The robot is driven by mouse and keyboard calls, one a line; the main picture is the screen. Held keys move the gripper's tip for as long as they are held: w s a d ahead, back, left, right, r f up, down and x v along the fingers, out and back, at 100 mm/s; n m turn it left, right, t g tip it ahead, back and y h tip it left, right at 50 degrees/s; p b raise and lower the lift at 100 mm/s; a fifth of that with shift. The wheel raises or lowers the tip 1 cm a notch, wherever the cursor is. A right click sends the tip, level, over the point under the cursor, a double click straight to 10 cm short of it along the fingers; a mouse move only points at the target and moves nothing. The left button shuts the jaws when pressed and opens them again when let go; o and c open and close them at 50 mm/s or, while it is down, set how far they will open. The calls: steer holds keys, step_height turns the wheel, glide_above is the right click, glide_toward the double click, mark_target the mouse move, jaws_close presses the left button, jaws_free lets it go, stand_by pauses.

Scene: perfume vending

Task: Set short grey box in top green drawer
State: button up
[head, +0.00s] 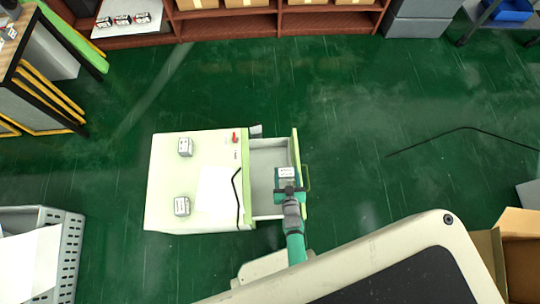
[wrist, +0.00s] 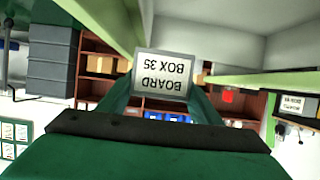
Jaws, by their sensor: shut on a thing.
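A small grey box labelled "BOARD BOX 35" (wrist: 164,74) is held between my green fingers in the wrist view, its label upside down. It also shows in the head view (head: 286,173). My gripper (head: 288,183) is shut on it, over the front part of the open drawer (head: 266,160). I cannot tell how far the box is above the drawer floor.
Two similar small grey boxes, one at the back (head: 185,146) and one nearer (head: 182,205), stand on the cabinet top. A red item (head: 235,137) lies there too. A grey crate (head: 72,250) is at lower left, a cardboard box (head: 518,250) at lower right.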

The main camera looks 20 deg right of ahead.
steer(key=w+a+f, duration=0.1)
steer(key=a+f, duration=0.6)
steer(key=f, duration=0.3)
steer(key=shift+w+f, duration=0.1)
steer(key=shift+f, duration=0.05)
stand_by(0.4)
steer(key=shift+f, duration=0.3)
steer(key=shift+f, duration=0.1)
steer(key=o, duration=1.1)
steer(key=shift+o, duration=0.2)
